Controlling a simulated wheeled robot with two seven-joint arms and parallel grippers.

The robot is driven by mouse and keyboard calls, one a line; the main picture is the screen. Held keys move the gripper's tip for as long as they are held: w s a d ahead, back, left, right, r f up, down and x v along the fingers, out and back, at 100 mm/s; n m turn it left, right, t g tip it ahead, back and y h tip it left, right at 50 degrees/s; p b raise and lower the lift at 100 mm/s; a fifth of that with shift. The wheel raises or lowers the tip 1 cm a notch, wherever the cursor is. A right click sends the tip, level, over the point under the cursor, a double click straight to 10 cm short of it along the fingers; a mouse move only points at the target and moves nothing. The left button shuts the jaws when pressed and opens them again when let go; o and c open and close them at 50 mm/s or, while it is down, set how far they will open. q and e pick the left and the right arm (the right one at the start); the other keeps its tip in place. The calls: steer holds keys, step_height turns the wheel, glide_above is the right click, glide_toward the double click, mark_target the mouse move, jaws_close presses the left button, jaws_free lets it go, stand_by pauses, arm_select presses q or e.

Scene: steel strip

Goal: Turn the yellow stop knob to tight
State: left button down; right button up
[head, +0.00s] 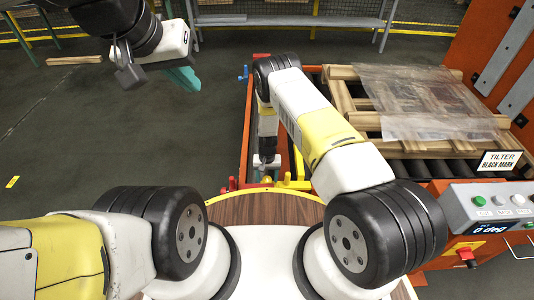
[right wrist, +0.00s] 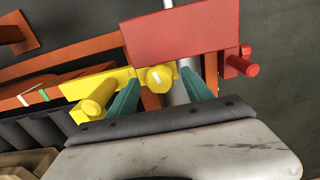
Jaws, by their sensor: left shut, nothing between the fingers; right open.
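The yellow stop knob (right wrist: 160,78) shows in the right wrist view as a round yellow end with a white mark, beside a grey bar and below a red block (right wrist: 175,38). My right gripper (right wrist: 162,95) is open, with one teal finger on each side of the knob; I cannot tell whether either finger touches it. In the head view my right gripper (head: 266,168) points down by the near end of the orange frame, and the knob is hard to make out there. My left gripper (head: 183,78) is shut and empty, raised over the floor at upper left.
A yellow handle (right wrist: 96,104) juts out left of the fingers, and a red knob (right wrist: 242,66) sticks out at right. Wooden pallets (head: 350,100) with a plastic sheet (head: 425,100) lie on the rollers. A control box (head: 490,205) stands at right. The left floor is mostly clear.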

steer(key=shift+f, duration=0.15)
jaws_close()
steer(key=m, duration=0.4)
steer(key=shift+m, duration=0.4)
jaws_free()
